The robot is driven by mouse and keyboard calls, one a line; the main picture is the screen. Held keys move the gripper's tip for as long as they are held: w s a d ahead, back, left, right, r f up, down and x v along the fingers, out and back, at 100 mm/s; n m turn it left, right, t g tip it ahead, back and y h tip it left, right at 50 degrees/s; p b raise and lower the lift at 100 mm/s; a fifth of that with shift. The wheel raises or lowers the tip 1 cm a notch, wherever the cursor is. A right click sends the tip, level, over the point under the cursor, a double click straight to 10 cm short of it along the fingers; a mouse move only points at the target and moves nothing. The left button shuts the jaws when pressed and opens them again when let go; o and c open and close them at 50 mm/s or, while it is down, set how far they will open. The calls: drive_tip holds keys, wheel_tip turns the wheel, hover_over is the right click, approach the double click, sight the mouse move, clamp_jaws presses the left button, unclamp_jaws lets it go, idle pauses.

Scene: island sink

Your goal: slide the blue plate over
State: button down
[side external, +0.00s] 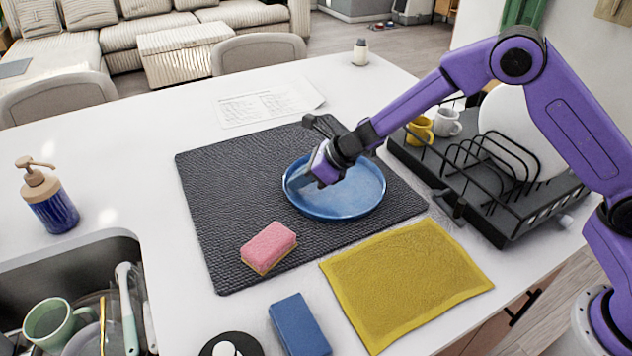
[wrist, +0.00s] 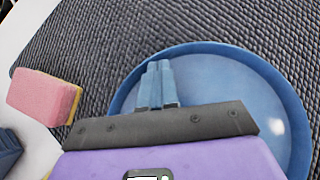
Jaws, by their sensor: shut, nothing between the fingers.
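The blue plate (side external: 345,194) lies flat on the dark woven mat (side external: 225,170) in the side view. It also shows in the wrist view (wrist: 225,75), with its near part hidden behind my gripper. My gripper (side external: 292,184) is shut and empty, with its fingers pointing down at the plate's left part. In the wrist view the closed fingertips (wrist: 157,66) appear over the inside of the plate, near its rim. I cannot tell whether they touch it.
A pink sponge (side external: 269,246) lies on the mat left of the plate. A yellow cloth (side external: 405,283) lies in front, and a black dish rack (side external: 490,185) with mugs stands right. The sink (side external: 85,285) is at lower left. The mat's back left is clear.

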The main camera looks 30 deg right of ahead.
drive_tip(key=shift+w+a, duration=1.15)
drive_tip(key=shift+a, duration=0.25)
drive_tip(key=shift+w+a, duration=1.15)
drive_tip(key=shift+a, duration=0.2)
drive_tip(key=shift+w+a, duration=1.15)
drive_tip(key=shift+a, duration=0.25)
drive_tip(key=shift+s+d, duration=1.25)
drive_tip(key=shift+d, duration=0.3)
drive_tip(key=v, duration=1)
drive_tip(key=s+a+m+t+h, duration=0.1)
drive_tip(key=s+a+m+h, duration=0.35)
drive_tip(key=s+m, duration=0.3)
drive_tip(key=s+a+m+t+h, duration=0.1)
drive_tip(key=s+a+m+h, duration=0.2)
drive_tip(key=s+m+h, duration=0.45)
drive_tip(key=w+f, duration=0.1)
drive_tip(key=f, duration=0.1)
drive_tip(key=w+d+f+y, duration=0.1)
drive_tip(key=w+f, duration=0.1)
drive_tip(key=w+d+f+n+y, duration=0.1)
drive_tip(key=w+f, duration=0.1)
drive_tip(key=f, duration=0.1)
drive_tip(key=shift+d, duration=0.15)
